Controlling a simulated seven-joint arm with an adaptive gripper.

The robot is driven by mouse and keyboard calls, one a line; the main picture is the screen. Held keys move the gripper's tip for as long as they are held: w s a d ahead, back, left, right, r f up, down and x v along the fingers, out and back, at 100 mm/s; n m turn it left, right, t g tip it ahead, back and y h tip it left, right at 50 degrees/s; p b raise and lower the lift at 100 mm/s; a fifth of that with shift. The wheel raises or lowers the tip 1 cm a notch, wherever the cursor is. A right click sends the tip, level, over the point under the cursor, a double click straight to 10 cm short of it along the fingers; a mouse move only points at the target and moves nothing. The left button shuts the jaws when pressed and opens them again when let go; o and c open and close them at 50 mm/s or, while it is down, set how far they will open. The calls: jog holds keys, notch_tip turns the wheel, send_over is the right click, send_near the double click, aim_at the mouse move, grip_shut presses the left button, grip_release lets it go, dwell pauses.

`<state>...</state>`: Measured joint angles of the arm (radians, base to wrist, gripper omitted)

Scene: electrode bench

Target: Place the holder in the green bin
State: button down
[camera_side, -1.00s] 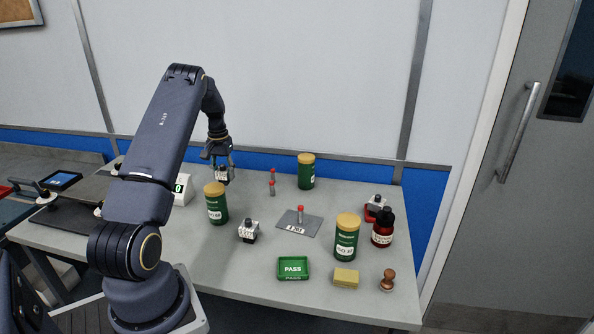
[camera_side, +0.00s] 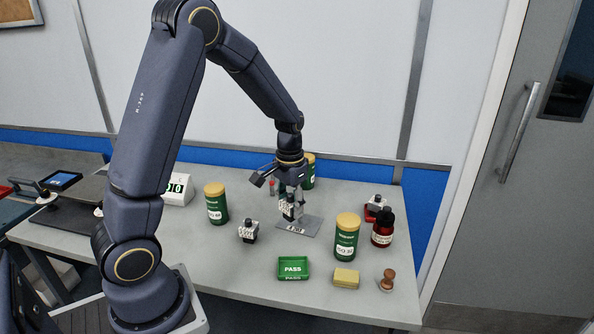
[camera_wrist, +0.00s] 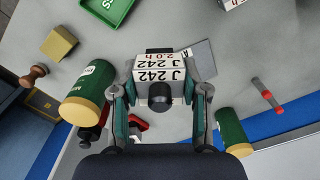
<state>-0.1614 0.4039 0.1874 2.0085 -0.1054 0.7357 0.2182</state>
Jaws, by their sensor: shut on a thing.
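My gripper (camera_side: 290,196) is shut on a holder (camera_side: 287,210), a white block with a black knob. In the wrist view the holder (camera_wrist: 160,72) sits between the two fingers of my gripper (camera_wrist: 160,91), and its labels read "J 242" and "2.0 h". In the side view it appears over or in front of the grey plate (camera_side: 310,226); its exact height is unclear. The green bin (camera_side: 293,268), a shallow tray marked PASS, lies nearer the front edge and looks empty. Part of the green bin (camera_wrist: 84,3) shows at the top of the wrist view.
A second holder (camera_side: 249,231) stands left of the plate. A green jar (camera_side: 346,238) and a dark red bottle (camera_side: 382,228) stand to the right, by a red bin (camera_side: 370,214) with a block in it. A yellow block (camera_side: 346,279) and wooden stamp (camera_side: 387,280) lie right of the green bin.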

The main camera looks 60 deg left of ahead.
jog(key=m, duration=0.2)
send_over(293, 270)
jog(key=f, duration=0.1)
notch_tip(293, 270, down, 8)
jog(key=shift+r, duration=0.15)
jog(key=shift+f, duration=0.2)
jog(key=c, duration=0.6)
grip_release()
